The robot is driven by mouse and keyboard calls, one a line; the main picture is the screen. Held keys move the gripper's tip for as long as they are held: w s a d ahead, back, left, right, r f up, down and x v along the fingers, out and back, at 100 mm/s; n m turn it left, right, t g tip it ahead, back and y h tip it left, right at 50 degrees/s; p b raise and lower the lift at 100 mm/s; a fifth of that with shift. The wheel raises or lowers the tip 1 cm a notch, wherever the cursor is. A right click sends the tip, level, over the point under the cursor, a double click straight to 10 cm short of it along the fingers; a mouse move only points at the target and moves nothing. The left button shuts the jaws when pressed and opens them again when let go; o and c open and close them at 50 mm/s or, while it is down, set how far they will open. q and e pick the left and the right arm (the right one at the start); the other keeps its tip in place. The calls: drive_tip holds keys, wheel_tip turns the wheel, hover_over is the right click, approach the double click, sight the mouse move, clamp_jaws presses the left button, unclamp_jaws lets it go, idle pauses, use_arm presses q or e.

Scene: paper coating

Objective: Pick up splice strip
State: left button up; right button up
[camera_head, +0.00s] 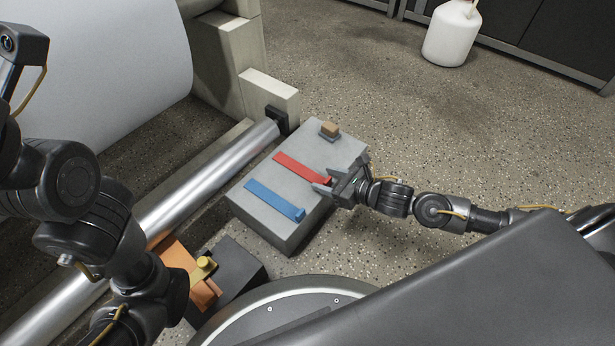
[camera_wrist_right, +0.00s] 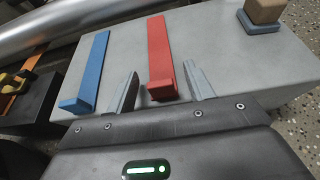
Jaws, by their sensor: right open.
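A red strip (camera_head: 298,167) and a blue strip (camera_head: 271,199) lie side by side on top of a grey block (camera_head: 258,171). Each strip has a raised tab at its near end. My right gripper (camera_head: 326,184) is open at the block's right edge, by the tab end of the red strip. In the right wrist view the red strip (camera_wrist_right: 161,55) runs between the two open fingers (camera_wrist_right: 163,88), with its tab between them; contact cannot be told. The blue strip (camera_wrist_right: 91,70) lies left of the left finger. My left arm shows at the left; its fingertips are not clearly visible.
A small brown block on a grey base (camera_head: 330,130) stands on the grey block's far end. A metal roller (camera_head: 205,175) and a large white roll (camera_head: 90,60) lie left. A white jug (camera_head: 452,35) stands far off on open floor.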

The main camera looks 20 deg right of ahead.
sight(304, 172)
drive_tip(key=shift+b+x, duration=0.35)
drive_tip(key=shift+x, duration=0.75)
drive_tip(key=c, duration=0.9)
drive_tip(key=shift+c, duration=0.2)
